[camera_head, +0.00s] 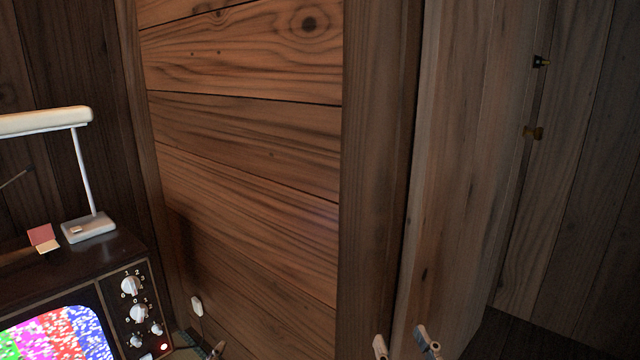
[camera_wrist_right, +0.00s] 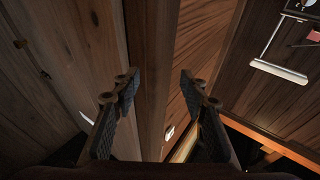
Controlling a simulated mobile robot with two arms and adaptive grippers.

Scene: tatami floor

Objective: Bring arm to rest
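My right gripper (camera_head: 404,343) shows at the bottom edge of the head view, with only its two fingertips in the picture. The fingertips are apart. In the right wrist view the gripper (camera_wrist_right: 160,82) is open, with two dark, padded fingers and nothing between them. Behind the fingers are a wooden post (camera_wrist_right: 152,60) and plank surfaces. The rest of the right arm is hidden in the head view.
A wooden door or panel (camera_head: 455,170) stands close behind the right gripper, with dark metal fittings (camera_head: 533,132) near its right edge. A plank wall (camera_head: 245,150) fills the middle. At left, an old television (camera_head: 115,285) carries a white lamp (camera_head: 88,228).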

